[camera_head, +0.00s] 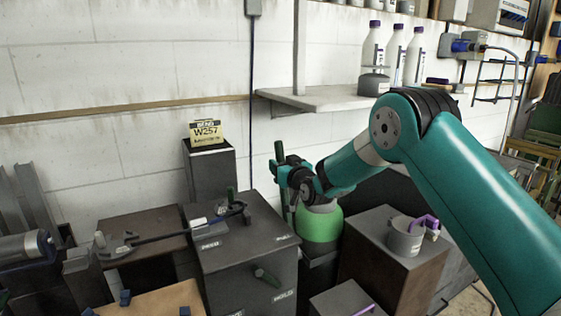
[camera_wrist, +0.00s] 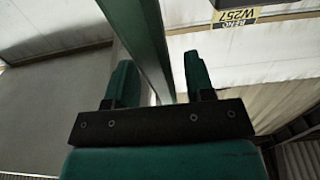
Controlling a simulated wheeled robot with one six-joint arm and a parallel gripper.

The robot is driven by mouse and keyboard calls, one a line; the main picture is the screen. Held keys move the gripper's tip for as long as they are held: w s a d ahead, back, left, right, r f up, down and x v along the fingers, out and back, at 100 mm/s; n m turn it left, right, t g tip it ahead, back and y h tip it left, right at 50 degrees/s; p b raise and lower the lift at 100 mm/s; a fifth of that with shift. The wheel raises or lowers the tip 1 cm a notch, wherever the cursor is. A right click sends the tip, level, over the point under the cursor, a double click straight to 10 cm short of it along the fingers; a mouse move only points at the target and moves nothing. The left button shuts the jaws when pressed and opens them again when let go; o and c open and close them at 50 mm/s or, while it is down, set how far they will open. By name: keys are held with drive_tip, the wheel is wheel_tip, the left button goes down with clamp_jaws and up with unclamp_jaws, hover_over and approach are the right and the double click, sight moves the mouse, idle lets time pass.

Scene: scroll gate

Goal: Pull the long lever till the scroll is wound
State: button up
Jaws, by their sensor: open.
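My gripper (camera_head: 280,176) is in front of the wall, above and right of a dark box (camera_head: 222,258). In the wrist view its two green fingers stand apart, and a dark grey-green bar (camera_wrist: 147,40) passes between them. I cannot tell whether the bar is the long lever or whether the fingers touch it. I cannot clearly pick out the scroll.
A dark post bears a yellow W257 sign (camera_head: 206,132), which also shows in the wrist view (camera_wrist: 237,17). A green container (camera_head: 319,232) stands below my gripper. White bottles (camera_head: 394,55) stand above a wall shelf (camera_head: 322,99).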

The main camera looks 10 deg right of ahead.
drive_tip(key=shift+w+a, duration=0.15)
drive_tip(key=shift+w, duration=0.4)
clamp_jaws()
